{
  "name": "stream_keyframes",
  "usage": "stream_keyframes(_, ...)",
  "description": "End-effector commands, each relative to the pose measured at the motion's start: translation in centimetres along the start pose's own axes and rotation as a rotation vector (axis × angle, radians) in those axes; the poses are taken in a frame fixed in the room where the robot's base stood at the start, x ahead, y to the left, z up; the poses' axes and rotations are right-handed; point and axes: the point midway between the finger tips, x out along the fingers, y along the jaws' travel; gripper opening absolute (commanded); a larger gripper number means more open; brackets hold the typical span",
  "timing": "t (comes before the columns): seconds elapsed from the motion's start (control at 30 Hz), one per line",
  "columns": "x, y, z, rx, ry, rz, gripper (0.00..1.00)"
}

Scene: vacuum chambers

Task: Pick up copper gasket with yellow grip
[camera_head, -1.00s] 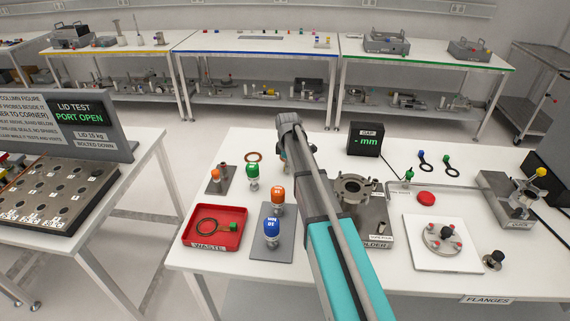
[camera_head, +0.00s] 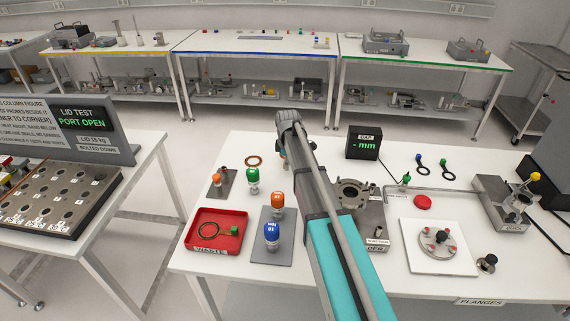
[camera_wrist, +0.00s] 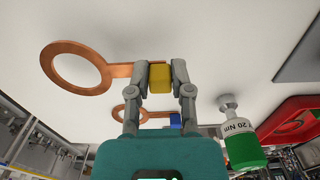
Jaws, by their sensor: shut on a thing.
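The copper gasket (camera_wrist: 102,68) is a flat ring with a short tab that ends in a yellow grip (camera_wrist: 160,76). In the wrist view my gripper (camera_wrist: 160,82) is shut on the yellow grip, one finger on each side, with the ring out to the left. A second copper gasket (camera_wrist: 117,112) with a blue grip (camera_wrist: 175,121) shows beyond the fingers. In the head view one copper ring (camera_head: 254,160) shows left of my arm; I cannot tell which gasket it is. My arm hides the fingers there. I cannot tell whether the held gasket touches the table.
A green-capped tool (camera_head: 253,175) stands near the ring; it also shows in the wrist view (camera_wrist: 243,148). Orange (camera_head: 277,200) and blue (camera_head: 271,232) tools stand nearer. A red waste tray (camera_head: 205,248) is at left, a metal holder (camera_head: 375,222) right of my arm.

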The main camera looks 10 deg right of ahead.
Motion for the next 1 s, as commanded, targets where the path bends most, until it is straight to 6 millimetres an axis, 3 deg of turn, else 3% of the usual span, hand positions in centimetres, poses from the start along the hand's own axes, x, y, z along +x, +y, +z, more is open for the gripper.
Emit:
stream_keyframes(0.03, -1.2, -0.8, 0.2, 0.0, 0.0, 0.0, 0.0)
stream_keyframes(0.5, -6.6, -5.7, 1.7, 0.0, 0.0, -0.001, 0.0)
stream_keyframes(0.7, -8.1, -9.6, 2.9, 0.0, 0.0, 0.0, 0.0)
stream_keyframes(1.0, -9.4, -12.7, 3.9, -0.001, 0.0, 0.0, 0.0)
